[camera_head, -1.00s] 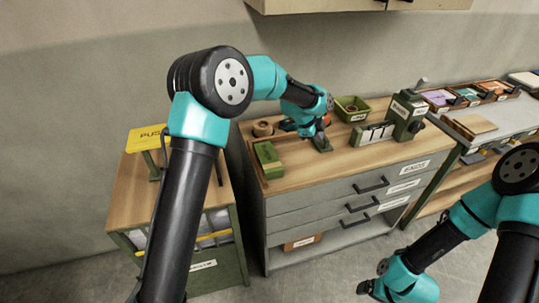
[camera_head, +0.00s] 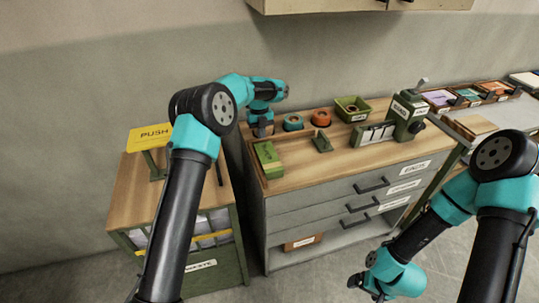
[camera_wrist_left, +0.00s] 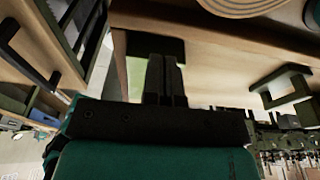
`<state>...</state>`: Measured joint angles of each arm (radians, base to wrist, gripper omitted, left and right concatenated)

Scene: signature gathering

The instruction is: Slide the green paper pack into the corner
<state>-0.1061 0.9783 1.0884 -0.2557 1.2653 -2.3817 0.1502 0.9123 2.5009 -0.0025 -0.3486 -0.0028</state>
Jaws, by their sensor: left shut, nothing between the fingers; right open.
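The green paper pack (camera_head: 268,160) lies flat near the left end of the wooden cabinet top, by its front-left corner. My left gripper (camera_head: 262,131) is shut and empty, low over the top behind the pack's far end. In the left wrist view its fingers (camera_wrist_left: 165,70) stand in front of a dark green block (camera_wrist_left: 150,45), probably the pack; I cannot tell whether they touch it. A raised rim (camera_head: 254,172) runs along the top's left side. My right gripper (camera_head: 364,286) is open, low in front of the cabinet, away from the pack.
Teal and orange tape rolls (camera_head: 320,118) stand right of my left gripper. A small green stand (camera_head: 321,143) and a green bin (camera_head: 353,108) are farther right. The wood between pack and stand is clear.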

